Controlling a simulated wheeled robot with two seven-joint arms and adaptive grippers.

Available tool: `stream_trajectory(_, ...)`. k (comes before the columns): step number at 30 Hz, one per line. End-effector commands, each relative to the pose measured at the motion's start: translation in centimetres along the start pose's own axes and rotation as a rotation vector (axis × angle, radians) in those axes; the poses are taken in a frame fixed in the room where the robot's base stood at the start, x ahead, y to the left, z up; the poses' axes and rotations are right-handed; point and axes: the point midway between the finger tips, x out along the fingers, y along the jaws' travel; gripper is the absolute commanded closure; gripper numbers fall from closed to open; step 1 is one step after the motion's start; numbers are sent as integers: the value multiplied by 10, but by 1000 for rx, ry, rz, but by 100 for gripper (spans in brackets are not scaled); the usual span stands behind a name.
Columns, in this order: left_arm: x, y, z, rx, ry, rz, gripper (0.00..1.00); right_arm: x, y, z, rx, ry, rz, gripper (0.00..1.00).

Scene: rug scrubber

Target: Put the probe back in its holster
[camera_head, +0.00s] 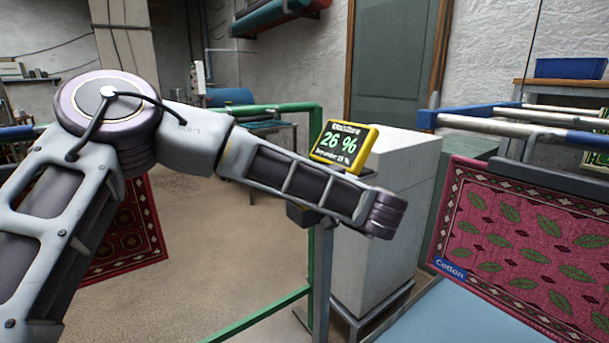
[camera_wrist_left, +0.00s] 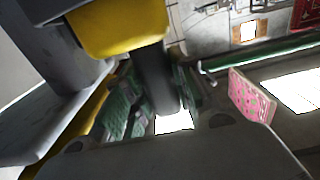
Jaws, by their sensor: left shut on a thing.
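The probe (camera_head: 343,147) has a yellow head with a lit display that reads 26 %, just behind my left forearm in the head view. In the left wrist view its yellow head (camera_wrist_left: 120,30) is close to the camera, with a dark rounded stem below. My left gripper (camera_wrist_left: 152,98) is shut on this dark stem between its greenish finger pads. The fingers are hidden behind my arm in the head view. A grey post (camera_head: 322,275) with a dark block on it stands below my wrist; I cannot tell if this is the holster. My right gripper is out of view.
A pale block (camera_head: 375,230) on a metal stand is right behind my arm. A green frame (camera_head: 313,190) stands around the post. A red patterned rug (camera_head: 530,240) labelled Cotton hangs at the right beside a blue-and-white rail (camera_head: 500,123). The floor at centre left is clear.

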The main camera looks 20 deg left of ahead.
Motion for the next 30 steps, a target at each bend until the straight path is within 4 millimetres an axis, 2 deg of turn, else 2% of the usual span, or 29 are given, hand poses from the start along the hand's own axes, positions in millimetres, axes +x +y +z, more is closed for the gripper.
stream_trajectory(1,0,0,0,0,1,0,100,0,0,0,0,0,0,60)
stream_trajectory(2,0,0,0,-1,1,0,73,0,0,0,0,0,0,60)
stream_trajectory(6,0,0,0,0,1,0,55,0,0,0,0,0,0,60)
stream_trajectory(8,0,0,0,0,0,0,49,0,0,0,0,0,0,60)
stream_trajectory(20,-1,0,1,1,0,1,49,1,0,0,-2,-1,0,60)
stream_trajectory(30,-18,1,0,1,2,4,49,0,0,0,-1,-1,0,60)
